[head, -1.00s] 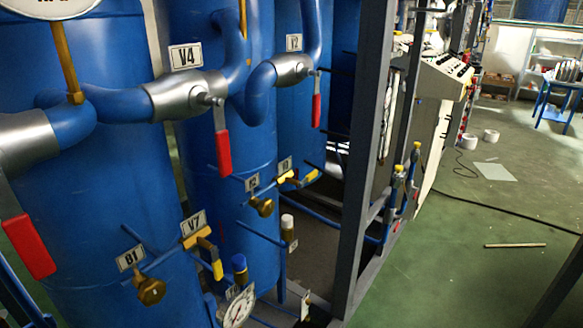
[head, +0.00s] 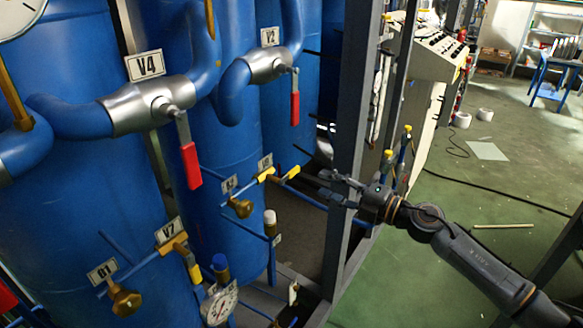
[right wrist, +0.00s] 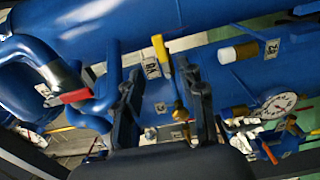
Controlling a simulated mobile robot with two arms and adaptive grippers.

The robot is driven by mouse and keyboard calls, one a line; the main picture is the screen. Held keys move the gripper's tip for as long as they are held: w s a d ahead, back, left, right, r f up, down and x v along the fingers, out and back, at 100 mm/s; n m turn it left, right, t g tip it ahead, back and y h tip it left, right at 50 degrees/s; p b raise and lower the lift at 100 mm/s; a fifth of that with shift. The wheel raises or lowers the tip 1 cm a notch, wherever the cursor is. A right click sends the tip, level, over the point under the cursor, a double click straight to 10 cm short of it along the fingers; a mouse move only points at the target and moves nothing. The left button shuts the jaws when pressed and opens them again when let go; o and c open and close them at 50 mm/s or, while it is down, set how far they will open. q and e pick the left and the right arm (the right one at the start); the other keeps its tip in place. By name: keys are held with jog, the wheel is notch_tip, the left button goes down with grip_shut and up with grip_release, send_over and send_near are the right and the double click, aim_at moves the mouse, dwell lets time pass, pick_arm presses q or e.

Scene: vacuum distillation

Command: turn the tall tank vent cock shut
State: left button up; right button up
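A cock with a yellow handle (head: 291,172) and a small tag is on the blue pipework low between the tanks; I take it as the vent cock, though its tag is too small to read. My right gripper (head: 322,187) reaches toward it from the right, past the grey frame post. In the right wrist view, the right gripper (right wrist: 163,82) is open, its two fingers apart. The yellow handle (right wrist: 160,48) shows between and just beyond the fingertips; I cannot tell whether they touch. A similar yellow cock marked V7 (head: 174,245) sits lower left. My left gripper is out of view.
Brass knobs (head: 240,207), red-handled valves V4 (head: 190,165) and V2 (head: 295,107), and a gauge (head: 219,304) crowd the blue tanks (head: 95,170). The grey post (head: 352,100) stands close to my right arm. The green floor (head: 400,290) at right is mostly clear.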

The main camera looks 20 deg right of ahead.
aim_at(296, 173)
jog(key=p+x, duration=0.2)
jog(key=x, duration=0.8)
jog(key=shift+w+a, duration=0.15)
jog(key=shift+w, duration=0.1)
jog(key=shift+f, duration=0.1)
grip_shut()
